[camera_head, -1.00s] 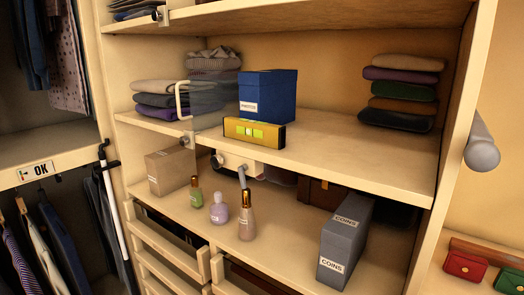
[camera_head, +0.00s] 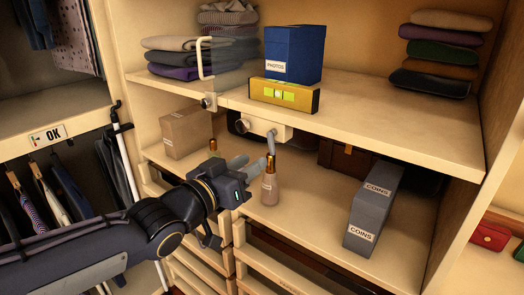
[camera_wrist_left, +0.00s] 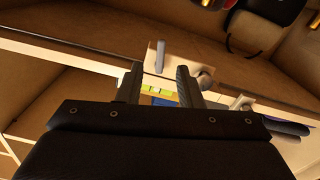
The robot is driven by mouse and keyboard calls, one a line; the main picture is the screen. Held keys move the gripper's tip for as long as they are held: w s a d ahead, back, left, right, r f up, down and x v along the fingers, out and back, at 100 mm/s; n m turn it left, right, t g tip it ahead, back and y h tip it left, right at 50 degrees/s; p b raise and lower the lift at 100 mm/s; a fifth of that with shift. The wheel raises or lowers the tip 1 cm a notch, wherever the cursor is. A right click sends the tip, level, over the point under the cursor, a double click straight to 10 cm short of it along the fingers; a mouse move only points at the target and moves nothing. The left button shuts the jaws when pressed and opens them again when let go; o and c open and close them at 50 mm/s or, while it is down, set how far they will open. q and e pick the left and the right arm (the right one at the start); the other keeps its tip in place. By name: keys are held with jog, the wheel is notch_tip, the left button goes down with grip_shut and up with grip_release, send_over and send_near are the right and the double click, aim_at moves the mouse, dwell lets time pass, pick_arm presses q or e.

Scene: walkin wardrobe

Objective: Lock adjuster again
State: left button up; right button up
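The adjuster (camera_head: 258,123) is a cream block under the front edge of the middle shelf (camera_head: 370,125). It has a round knob (camera_head: 242,126) and a grey lever (camera_head: 271,142) that points down. In the left wrist view the block (camera_wrist_left: 153,62), lever (camera_wrist_left: 160,55) and knob (camera_wrist_left: 204,81) lie beyond the fingers. A yellow level (camera_head: 300,97) with a green vial sits on the shelf above. My left gripper (camera_head: 240,167) is open and empty, below and left of the lever, apart from it. Its spread fingers also show in the left wrist view (camera_wrist_left: 158,82). My right gripper is out of view.
A copper-capped bottle (camera_head: 269,185) stands on the lower shelf close to my left fingers. A cardboard box (camera_head: 186,133) is at left, a grey COINS box (camera_head: 372,210) at right. A blue box (camera_head: 293,50) and folded clothes rest above.

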aim_at(270, 149)
pick_arm(q)
jog(key=p+x, duration=0.1)
jog(key=x, duration=0.5)
jog(key=shift+w, duration=0.1)
jog(key=shift+c, duration=0.3)
